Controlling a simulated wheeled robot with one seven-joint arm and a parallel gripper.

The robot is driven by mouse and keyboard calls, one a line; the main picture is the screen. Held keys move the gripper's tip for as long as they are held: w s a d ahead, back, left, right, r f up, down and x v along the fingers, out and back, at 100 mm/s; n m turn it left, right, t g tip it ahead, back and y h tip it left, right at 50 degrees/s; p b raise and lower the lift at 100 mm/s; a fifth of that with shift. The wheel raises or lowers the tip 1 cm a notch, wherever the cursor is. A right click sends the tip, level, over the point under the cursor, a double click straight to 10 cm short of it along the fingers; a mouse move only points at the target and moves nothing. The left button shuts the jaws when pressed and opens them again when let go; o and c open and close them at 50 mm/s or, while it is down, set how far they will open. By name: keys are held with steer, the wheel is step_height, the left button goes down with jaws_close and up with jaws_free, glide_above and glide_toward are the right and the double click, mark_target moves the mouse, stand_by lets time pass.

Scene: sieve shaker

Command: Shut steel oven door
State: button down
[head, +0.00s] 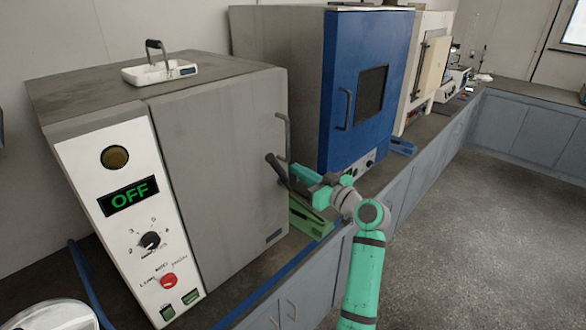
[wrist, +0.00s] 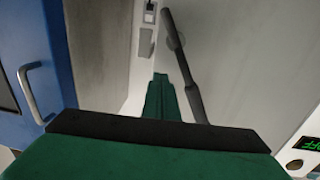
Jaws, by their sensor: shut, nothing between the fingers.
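The steel oven (head: 215,170) stands at the left of the head view, with a plain grey door. The door looks flush or almost flush with the front; I cannot tell whether it is fully shut. A grey bar handle (head: 282,135) stands near the door's right edge. My gripper (head: 297,180) is shut and empty, beside the door's right edge just below that handle. In the wrist view its green fingers (wrist: 160,98) point along the door (wrist: 245,60), next to a dark bar (wrist: 186,70). I cannot tell whether they touch it.
A blue oven (head: 365,95) stands to the right, its handle (head: 345,110) jutting out. A white tray (head: 158,72) sits on the steel oven's top. The white panel (head: 120,205) reads OFF. A round pale dish (head: 50,315) is at lower left. The floor (head: 480,240) at right is clear.

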steer(key=w+d+v, duration=0.1)
steer(key=v, duration=0.9)
steer(key=s+a+f+m+t+h, duration=0.1)
steer(key=s+a+f+m+h, duration=0.15)
steer(key=f, duration=0.85)
steer(key=s+a+f+m+h, duration=0.2)
steer(key=s+f+m+h, duration=0.15)
steer(key=f, duration=0.75)
steer(key=s+a+f+m+h, duration=0.3)
steer(key=s+f+m+h, duration=0.1)
steer(key=s+f, duration=0.95)
steer(key=s+a+f+h, duration=0.2)
steer(key=s, duration=1.6)
steer(key=s+a+r+n, duration=0.1)
steer(key=s+r, duration=0.4)
steer(key=s, duration=0.3)
steer(key=s+a+r+n, duration=0.1)
steer(key=s+a+r, duration=0.1)
steer(key=s+r, duration=0.3)
steer(key=s, duration=0.3)
steer(key=shift+s, duration=0.35)
